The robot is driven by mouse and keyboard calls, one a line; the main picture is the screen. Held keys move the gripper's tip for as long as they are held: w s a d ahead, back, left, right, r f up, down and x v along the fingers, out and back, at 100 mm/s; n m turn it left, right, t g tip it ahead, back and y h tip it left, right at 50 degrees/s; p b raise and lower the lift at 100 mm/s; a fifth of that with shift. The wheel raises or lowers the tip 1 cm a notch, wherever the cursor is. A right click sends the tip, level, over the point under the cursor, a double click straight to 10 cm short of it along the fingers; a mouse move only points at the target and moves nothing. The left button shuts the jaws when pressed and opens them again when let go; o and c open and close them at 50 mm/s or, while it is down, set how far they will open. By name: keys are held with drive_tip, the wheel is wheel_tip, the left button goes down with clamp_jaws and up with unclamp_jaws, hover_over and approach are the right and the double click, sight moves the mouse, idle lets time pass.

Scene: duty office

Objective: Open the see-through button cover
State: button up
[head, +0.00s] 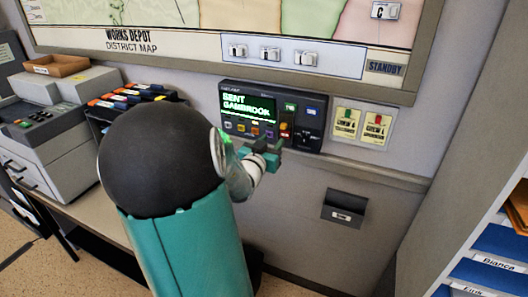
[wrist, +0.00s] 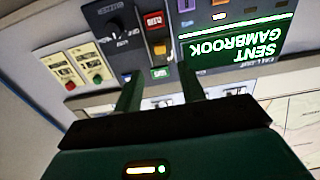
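The wall panel (head: 296,139) has a green-lit screen (head: 248,107) reading "SENT GAMBROOK" and several coloured buttons. In the wrist view the panel is upside down, with a column of a red button (wrist: 153,20), a yellow-orange button (wrist: 159,47) and a green button (wrist: 159,72). A see-through cover cannot be made out clearly; whether one is raised or down over these buttons I cannot tell. My gripper (head: 264,152) is in front of the panel's lower edge. In the wrist view its two fingers (wrist: 160,85) are apart, either side of the button column, with nothing visible between them.
A dark knob (wrist: 117,30) is beside the buttons. Two yellow cards (head: 361,126) hang right of the panel, with a wall ledge (head: 385,177) below. A district map (head: 230,30) is above. A desk machine (head: 50,125) stands left, shelves (head: 490,245) right.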

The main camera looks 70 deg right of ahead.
drive_tip(key=a, duration=0.5)
drive_tip(key=shift+w+a, duration=0.1)
drive_tip(key=shift+w, duration=0.15)
